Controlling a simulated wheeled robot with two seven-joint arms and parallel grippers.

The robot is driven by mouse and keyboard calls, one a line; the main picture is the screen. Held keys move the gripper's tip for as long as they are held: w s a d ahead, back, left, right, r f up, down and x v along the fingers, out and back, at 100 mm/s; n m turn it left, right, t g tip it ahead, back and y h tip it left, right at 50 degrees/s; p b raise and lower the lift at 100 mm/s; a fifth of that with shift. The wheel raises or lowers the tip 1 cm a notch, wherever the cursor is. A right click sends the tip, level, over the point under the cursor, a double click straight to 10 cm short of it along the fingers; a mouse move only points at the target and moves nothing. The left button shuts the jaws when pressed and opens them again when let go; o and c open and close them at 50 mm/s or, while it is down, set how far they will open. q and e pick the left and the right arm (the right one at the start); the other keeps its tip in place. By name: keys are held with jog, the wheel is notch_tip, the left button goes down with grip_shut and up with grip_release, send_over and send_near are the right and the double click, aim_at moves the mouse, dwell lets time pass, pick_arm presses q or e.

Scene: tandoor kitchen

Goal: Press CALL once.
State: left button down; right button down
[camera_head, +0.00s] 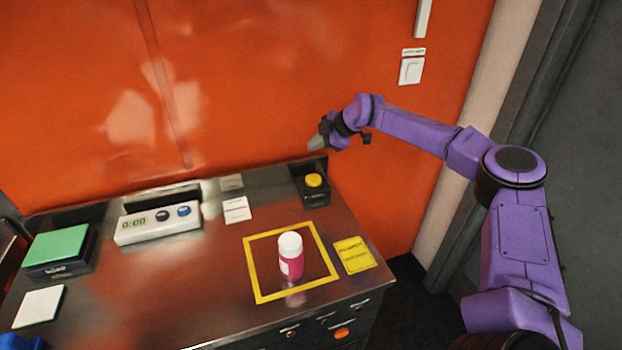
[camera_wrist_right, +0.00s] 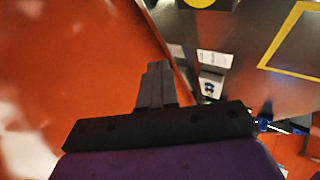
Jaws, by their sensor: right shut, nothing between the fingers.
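No label reading CALL is legible in either view. A black box with a round yellow button (camera_head: 313,180) stands at the back right of the metal counter; the button shows at the top edge of the wrist view (camera_wrist_right: 199,2). My right gripper (camera_head: 317,143) is shut and empty, in the air above and slightly behind that button, apart from it. Its closed fingers (camera_wrist_right: 157,72) show in the wrist view. A white timer (camera_head: 158,222) with a display, a dark button and a blue button sits further left. My left gripper is not in view.
A pink bottle with a white cap (camera_head: 290,256) stands inside a yellow square outline (camera_head: 257,283). A yellow card (camera_head: 354,254) lies beside it. A green-topped box (camera_head: 57,247) and a white pad (camera_head: 39,306) are at left. An orange wall (camera_head: 250,80) rises behind the counter.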

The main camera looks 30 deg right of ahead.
jog(key=b, duration=0.4)
send_over(316, 179)
notch_tip(316, 179, down, 8)
jog(key=shift+f, duration=0.1)
jog(key=shift+f+b, duration=0.3)
jog(key=shift+r, duration=0.1)
dwell(1.4)
jog(key=shift+f+b, duration=0.45)
jog(key=shift+b, duration=0.2)
jog(key=shift+s+a+f+b, duration=0.1)
jog(key=shift+f+b, duration=0.35)
jog(key=shift+b, duration=0.2)
dwell(0.4)
jog(key=shift+r, duration=0.1)
dwell(0.3)
jog(key=shift+r, duration=0.75)
